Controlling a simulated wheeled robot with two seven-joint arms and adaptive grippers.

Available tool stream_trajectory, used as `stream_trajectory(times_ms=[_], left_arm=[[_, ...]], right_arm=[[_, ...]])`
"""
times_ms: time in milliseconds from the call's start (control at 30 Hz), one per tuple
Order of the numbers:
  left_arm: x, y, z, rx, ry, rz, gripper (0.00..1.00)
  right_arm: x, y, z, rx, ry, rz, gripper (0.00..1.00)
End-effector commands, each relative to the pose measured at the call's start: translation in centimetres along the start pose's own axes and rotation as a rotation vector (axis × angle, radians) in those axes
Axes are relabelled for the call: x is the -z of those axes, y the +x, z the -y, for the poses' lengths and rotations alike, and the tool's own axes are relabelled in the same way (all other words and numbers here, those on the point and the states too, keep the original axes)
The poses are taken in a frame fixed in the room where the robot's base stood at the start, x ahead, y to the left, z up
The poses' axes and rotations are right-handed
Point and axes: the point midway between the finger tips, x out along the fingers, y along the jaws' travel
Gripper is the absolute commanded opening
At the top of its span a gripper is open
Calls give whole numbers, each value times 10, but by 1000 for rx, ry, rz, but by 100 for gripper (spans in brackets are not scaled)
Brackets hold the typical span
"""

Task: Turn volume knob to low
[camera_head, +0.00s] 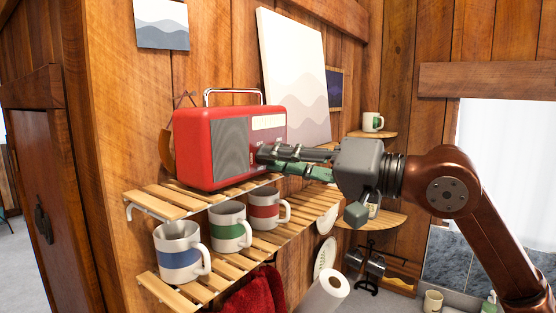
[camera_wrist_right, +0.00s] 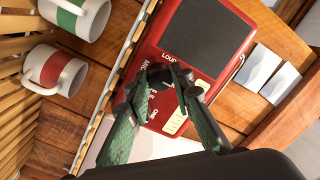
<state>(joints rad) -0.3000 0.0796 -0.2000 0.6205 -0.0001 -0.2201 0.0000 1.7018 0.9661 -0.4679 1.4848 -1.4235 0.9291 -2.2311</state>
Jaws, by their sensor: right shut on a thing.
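A red radio (camera_head: 195,160) with a grey speaker grille and a silver handle stands on the upper slatted shelf. My right gripper (camera_head: 262,156) reaches in from the right to the radio's front, right of the grille. In the right wrist view, the radio (camera_wrist_right: 230,18) is seen close up, and my right gripper (camera_wrist_right: 162,80) is shut on a dark knob (camera_wrist_right: 159,77). The fingers partly cover the knob, so its setting cannot be read clearly. A white "LOUD" label is printed beside it. My left gripper is not in view.
Mugs with blue (camera_head: 180,251), green (camera_head: 229,227) and red (camera_head: 264,209) bands stand on the lower slatted shelf (camera_head: 190,289). A pale picture panel (camera_head: 290,60) leans behind the radio. A paper roll (camera_head: 325,292) and a red towel (camera_head: 256,295) are below.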

Motion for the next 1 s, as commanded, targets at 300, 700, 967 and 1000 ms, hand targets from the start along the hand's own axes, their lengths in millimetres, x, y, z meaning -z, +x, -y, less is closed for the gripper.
stream_trajectory(times_ms=[300,700,967,1000], left_arm=[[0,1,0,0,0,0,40],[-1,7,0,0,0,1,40],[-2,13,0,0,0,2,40],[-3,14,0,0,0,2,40]], right_arm=[[0,0,-1,3,97,-5,0],[-1,0,-1,21,436,-23,0],[-2,0,-1,35,683,-37,0],[-2,0,-1,36,720,-39,0]])
